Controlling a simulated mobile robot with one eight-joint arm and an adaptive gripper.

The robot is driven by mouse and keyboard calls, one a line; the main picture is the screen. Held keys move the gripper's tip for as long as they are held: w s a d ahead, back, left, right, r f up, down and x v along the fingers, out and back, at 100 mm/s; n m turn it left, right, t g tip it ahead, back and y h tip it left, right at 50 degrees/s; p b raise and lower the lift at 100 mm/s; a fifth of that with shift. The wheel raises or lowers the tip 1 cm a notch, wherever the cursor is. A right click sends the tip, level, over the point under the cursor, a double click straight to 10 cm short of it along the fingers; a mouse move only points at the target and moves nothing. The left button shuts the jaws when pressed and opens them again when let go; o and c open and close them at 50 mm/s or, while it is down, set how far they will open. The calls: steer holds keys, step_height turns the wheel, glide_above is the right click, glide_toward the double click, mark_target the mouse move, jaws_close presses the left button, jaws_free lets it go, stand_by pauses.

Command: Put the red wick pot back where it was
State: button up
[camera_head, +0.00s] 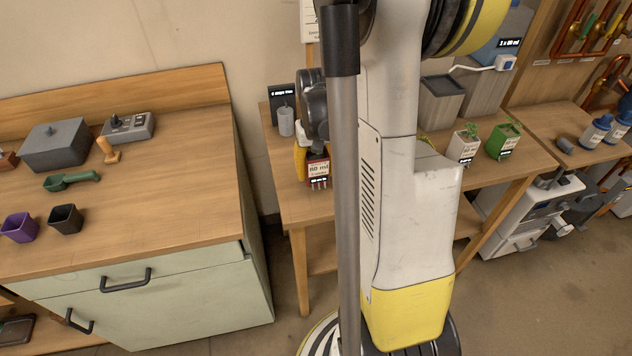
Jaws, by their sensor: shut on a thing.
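The red wick pot (319,183) is dark red with a white "80 ml" label. It is at the left part of the right-hand wooden table (296,208). My gripper (309,154) is shut on the pot, with a yellow finger visible at its upper left. My pole and arm hide the pot's right side and much of my gripper. I cannot tell whether the pot's base touches the tabletop.
A grey cylinder (286,121) and a dark sign (281,101) stand behind the pot. Right of my arm are a white plant pot (464,148) and a green plant pot (502,141). The left workbench (170,210) holds a purple cup (19,228) and a black cup (66,219).

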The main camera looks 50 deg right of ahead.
mark_target(316, 180)
step_height(316, 180, down, 4)
steer(key=shift+r+b, duration=0.2)
steer(key=shift+b, duration=0.5)
steer(key=shift+r, duration=0.15)
steer(key=o, duration=0.9)
steer(key=shift+f, duration=0.2)
steer(key=o, duration=0.4)
